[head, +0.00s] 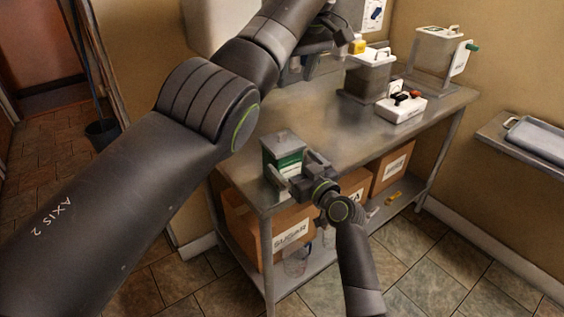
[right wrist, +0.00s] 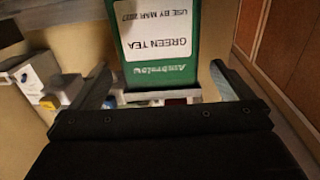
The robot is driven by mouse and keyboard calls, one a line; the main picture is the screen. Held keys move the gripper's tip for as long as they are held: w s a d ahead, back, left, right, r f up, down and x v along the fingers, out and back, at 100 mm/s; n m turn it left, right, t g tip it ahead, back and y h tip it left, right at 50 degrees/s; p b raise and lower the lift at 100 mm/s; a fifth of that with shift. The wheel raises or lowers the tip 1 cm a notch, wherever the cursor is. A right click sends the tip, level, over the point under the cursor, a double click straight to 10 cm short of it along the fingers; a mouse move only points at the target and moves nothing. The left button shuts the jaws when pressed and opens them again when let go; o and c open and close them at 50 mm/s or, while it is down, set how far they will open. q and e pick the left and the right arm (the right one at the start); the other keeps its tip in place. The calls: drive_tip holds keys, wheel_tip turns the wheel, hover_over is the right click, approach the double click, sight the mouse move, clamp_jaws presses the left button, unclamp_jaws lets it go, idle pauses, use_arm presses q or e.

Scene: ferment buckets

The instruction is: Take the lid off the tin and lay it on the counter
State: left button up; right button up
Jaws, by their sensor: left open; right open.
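The tin (head: 284,158) is a green, square-sided green tea tin. It stands upright at the near left end of the metal counter (head: 325,117). Its lid (head: 281,140) is on top. In the right wrist view the tin (right wrist: 162,45) appears upside down with its white label, and the lid edge (right wrist: 160,95) is a pale strip. My left gripper (head: 322,46) is open and empty above the counter's back part.
Cardboard boxes (head: 291,232) fill the lower shelf. The counter's middle is clear.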

sight(282, 134)
use_arm(q)
drive_tip(key=shift+s, duration=0.1)
use_arm(e)
drive_tip(key=shift+x, duration=3.55)
use_arm(q)
drive_tip(key=shift+o, duration=0.3)
use_arm(e)
drive_tip(key=c, duration=1.4)
use_arm(q)
drive_tip(key=shift+o, duration=1.1)
drive_tip(key=o, duration=0.8)
drive_tip(key=shift+t, duration=0.4)
drive_tip(key=x, duration=0.4)
drive_tip(key=s+x, duration=0.1)
drive_tip(key=x, duration=0.1)
drive_tip(key=shift+d+f, duration=0.3)
drive_tip(key=shift+f, duration=0.3)
drive_tip(key=shift+o, duration=0.2)
drive_tip(key=shift+y, duration=0.3)
drive_tip(key=x, duration=1.2)
drive_tip(key=c, duration=1)
